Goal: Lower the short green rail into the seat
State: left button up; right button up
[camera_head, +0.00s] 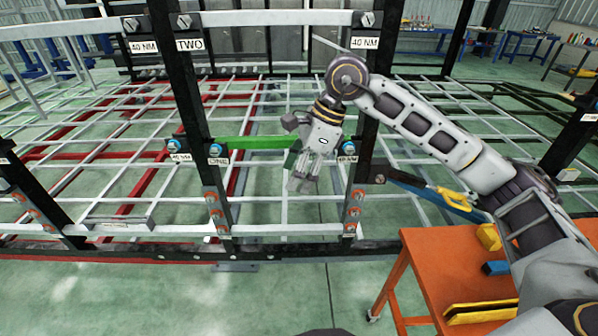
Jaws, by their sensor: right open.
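The short green rail (262,142) lies level across the black frame, its left end at the left upright (185,90) beside the label "ONE". Its right part is hidden behind my right gripper (302,184), so I cannot see how that end sits. The gripper hangs down in front of the rail, near the right upright (367,120). Its fingers are open and point downward. I cannot tell whether they touch the rail. Blue-headed bolts stand near both ends, the left bolt (215,149) and the right bolt (348,148). My left gripper does not show.
A white crossbar (275,18) spans the uprights above. An orange table (420,262) at lower right holds yellow and blue items. A yellow-handled tool (453,197) is beside my right arm. White and red chassis bars spread behind. The green floor at lower left is clear.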

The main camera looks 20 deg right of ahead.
jog(key=shift+s+n+g, duration=0.1)
jog(key=shift+n+g, duration=0.3)
jog(key=shift+n, duration=0.7)
